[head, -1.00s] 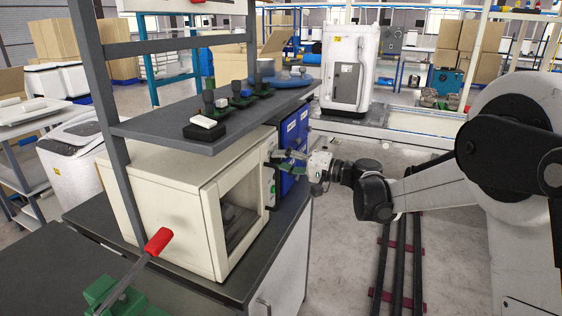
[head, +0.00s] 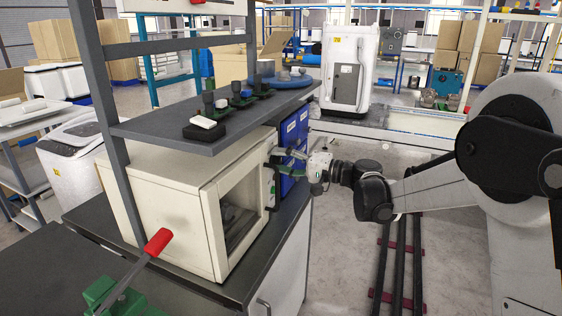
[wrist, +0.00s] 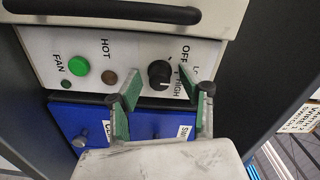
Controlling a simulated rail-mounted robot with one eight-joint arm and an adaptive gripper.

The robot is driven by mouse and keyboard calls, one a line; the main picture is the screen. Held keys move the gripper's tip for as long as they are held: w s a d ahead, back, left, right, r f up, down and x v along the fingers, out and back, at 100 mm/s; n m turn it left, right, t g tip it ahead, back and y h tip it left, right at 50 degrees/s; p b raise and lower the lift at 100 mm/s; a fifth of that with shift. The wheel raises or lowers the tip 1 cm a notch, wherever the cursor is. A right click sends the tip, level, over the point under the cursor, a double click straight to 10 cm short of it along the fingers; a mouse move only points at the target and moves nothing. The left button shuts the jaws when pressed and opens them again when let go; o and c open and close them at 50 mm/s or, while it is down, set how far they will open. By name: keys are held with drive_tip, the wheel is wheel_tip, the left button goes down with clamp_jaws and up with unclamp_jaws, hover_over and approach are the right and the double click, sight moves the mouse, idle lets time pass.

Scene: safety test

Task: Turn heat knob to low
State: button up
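The heat knob (wrist: 158,72) is a small black dial on a pale control panel (wrist: 60,45) in the wrist view. Labels around it include OFF and HIGH; another is partly hidden by a finger. Its exact pointer setting is hard to tell. My gripper (wrist: 160,97) is open, with green-padded fingers spread on either side below and beside the knob, empty and not visibly gripping it. In the head view my gripper (head: 270,168) is at the right edge of the cream oven-like cabinet (head: 165,205), where the knob is too small to make out.
The panel also has a green button (wrist: 78,66) and a brown round indicator (wrist: 110,77). A dark shelf (head: 160,135) holding small items overhangs the cabinet.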

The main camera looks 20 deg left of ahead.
drive_tip(key=shift+d, duration=0.1)
drive_tip(key=s+d, duration=0.1)
drive_tip(key=d, duration=1)
drive_tip(key=shift+d, duration=0.4)
drive_tip(key=shift+s, duration=0.1)
drive_tip(key=s+d+f+m+t+h+p, duration=0.1)
drive_tip(key=s+d+t+h+p, duration=0.3)
drive_tip(key=s+d+h, duration=1.4)
drive_tip(key=s+d+t, duration=0.1)
drive_tip(key=s+d, duration=1.2)
drive_tip(key=s, duration=0.1)
drive_tip(key=shift+s+d+f+m, duration=0.2)
drive_tip(key=shift+d+f+m, duration=0.05)
drive_tip(key=shift+m, duration=0.15)
